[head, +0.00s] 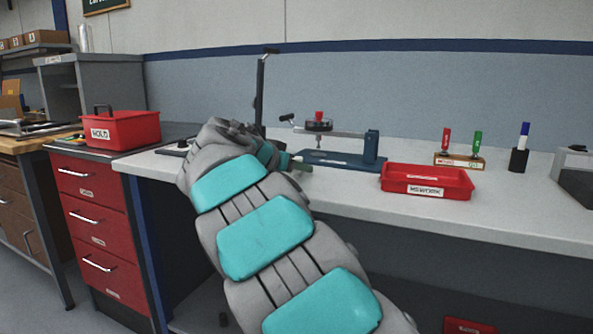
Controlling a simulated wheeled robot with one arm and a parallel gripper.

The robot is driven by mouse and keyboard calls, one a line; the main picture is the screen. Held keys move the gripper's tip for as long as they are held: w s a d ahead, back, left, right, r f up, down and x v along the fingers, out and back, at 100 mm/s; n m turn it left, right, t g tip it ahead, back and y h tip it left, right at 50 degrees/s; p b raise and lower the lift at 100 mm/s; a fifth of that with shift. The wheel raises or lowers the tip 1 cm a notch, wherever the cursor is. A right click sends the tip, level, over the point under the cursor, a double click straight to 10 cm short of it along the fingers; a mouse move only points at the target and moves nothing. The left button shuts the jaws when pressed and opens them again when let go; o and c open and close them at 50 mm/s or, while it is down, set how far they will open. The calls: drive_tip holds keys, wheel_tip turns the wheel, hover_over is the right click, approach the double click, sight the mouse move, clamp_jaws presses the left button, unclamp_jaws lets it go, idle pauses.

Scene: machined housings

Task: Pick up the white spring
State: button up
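I cannot make out a white spring anywhere in the head view; it may be hidden behind my arm or too small to see. My arm reaches up from the bottom over the grey-white workbench (510,222) and bends to the right at its top. The far end of my arm is near the left end of a blue fixture (343,160) with a red-knobbed lever. My gripper's fingers are not clearly seen there, so whether they are open, shut or holding something does not show.
A red REWORK tray (427,191) stands right of the fixture, its inside barely visible. Behind it are a marker stand (460,160) and a black cup (518,160). A black upright post (260,95) rises behind my arm. A red HOLD box (122,131) stands at left.

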clamp_jaws()
idle(0.5)
